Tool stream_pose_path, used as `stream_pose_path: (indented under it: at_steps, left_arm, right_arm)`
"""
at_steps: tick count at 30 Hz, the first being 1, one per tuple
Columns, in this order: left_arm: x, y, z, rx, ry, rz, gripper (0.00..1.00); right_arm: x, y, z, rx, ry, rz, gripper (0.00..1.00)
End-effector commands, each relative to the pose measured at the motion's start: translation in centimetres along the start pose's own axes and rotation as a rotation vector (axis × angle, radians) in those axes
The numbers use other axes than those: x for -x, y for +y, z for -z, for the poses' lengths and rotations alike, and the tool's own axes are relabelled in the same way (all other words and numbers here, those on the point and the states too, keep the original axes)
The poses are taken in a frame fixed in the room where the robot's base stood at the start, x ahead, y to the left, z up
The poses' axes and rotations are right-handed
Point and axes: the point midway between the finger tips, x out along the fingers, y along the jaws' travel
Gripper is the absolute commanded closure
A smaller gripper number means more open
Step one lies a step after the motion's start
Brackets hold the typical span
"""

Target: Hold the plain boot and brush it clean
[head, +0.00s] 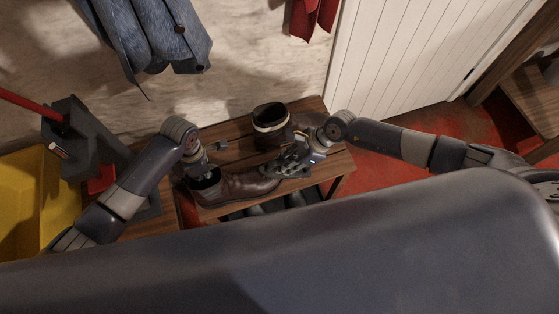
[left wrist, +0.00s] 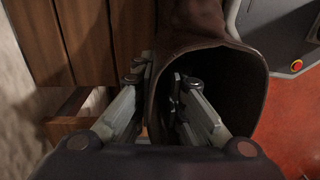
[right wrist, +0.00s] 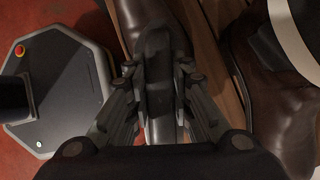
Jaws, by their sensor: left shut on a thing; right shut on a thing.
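The plain brown boot (head: 240,187) lies along the front of the wooden bench, its dark opening at the left. My left gripper (head: 201,172) is shut on the rim of its shaft. In the left wrist view, one finger is inside the boot opening (left wrist: 225,85) and the other outside. My right gripper (head: 284,167) is shut on a dark brush (right wrist: 157,65) over the toe end of the boot. Whether the bristles touch the leather is hidden. A second brown boot with a white band (head: 270,124) stands upright behind, near the right gripper.
The wooden bench (head: 318,106) has bare room at its back. Dark objects show on a lower level beneath it. A yellow container (head: 22,220) and a grey object with a red handle (head: 75,130) stand at left. A blue jacket (head: 155,40) hangs above.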

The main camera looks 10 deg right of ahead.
Motion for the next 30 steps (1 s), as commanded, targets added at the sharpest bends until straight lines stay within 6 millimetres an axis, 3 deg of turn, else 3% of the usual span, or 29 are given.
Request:
stream_pose_path:
  at_steps: [11,30]
  left_arm:
    - [0.1,0.1,0.0,0.001,-0.002,-0.001,1.00]
    - [0.1,0.1,0.2,0.003,0.003,-0.002,1.00]
  right_arm:
    - [0.4,-0.1,0.0,0.001,-0.001,0.003,1.00]
    - [4.5,-0.1,-2.1,0.000,-0.001,0.004,1.00]
